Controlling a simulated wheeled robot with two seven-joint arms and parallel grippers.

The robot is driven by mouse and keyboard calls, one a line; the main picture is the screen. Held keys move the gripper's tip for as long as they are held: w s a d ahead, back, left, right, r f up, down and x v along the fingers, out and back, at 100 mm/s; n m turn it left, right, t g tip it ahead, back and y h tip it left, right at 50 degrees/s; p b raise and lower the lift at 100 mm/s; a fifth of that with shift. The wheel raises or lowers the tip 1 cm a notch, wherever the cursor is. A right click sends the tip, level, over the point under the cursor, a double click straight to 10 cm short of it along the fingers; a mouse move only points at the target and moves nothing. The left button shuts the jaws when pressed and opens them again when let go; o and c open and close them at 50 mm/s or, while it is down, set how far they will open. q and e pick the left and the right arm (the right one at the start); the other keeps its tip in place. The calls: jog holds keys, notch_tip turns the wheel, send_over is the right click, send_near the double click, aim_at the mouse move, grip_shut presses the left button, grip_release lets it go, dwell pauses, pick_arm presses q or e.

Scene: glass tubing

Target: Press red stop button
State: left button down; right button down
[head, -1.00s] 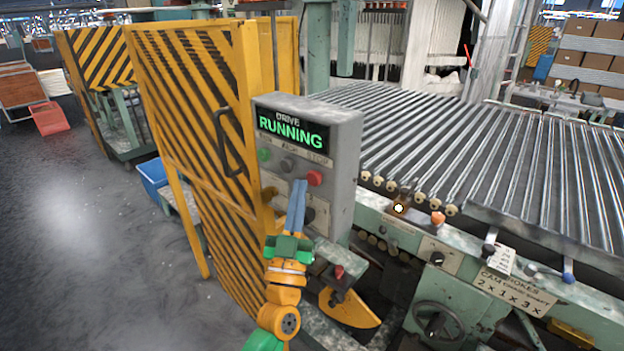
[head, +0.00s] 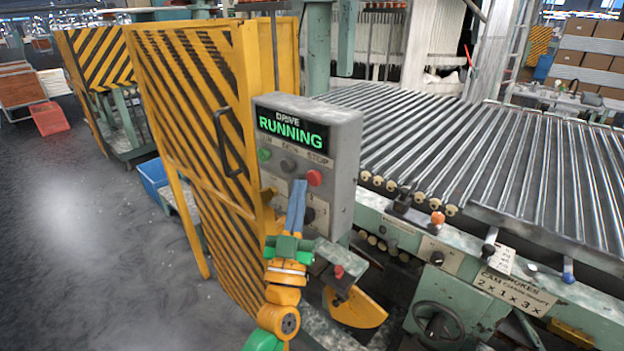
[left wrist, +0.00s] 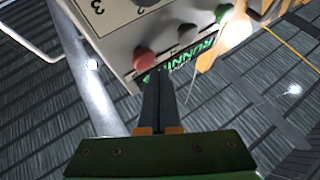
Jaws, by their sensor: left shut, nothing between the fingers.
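The grey control box (head: 345,150) stands in the middle of the head view, its display (head: 292,131) reading "DRIVE RUNNING" in green. The red stop button (head: 314,178) is at the right end of a row on its face, under the label STOP. In the left wrist view the red button (left wrist: 144,59) shows just beyond the fingertips. My left gripper (head: 299,183) is shut and empty, its blue fingers pointing up. In the head view the tips are just left of the red button; I cannot tell whether they touch the panel. My right gripper is in neither view.
A green button (head: 264,155) and a grey button (head: 288,165) share the row. A dark knob (head: 309,214) sits lower on the box. A yellow-black striped guard (head: 190,110) stands left. A roller conveyor (head: 450,150) lies right. A small red knob (head: 339,271) is below the box.

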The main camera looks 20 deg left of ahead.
pick_arm(q)
jog(key=shift+w, duration=0.1)
jog(key=shift+w+d, duration=0.15)
jog(key=shift+w, duration=0.2)
jog(key=shift+w+d+b, duration=0.2)
jog(key=shift+w+b, duration=0.2)
dwell(0.9)
jog(key=shift+s+r, duration=0.1)
jog(key=shift+s, duration=0.05)
jog(key=shift+s+a+p, duration=0.3)
jog(key=shift+s+p, duration=0.3)
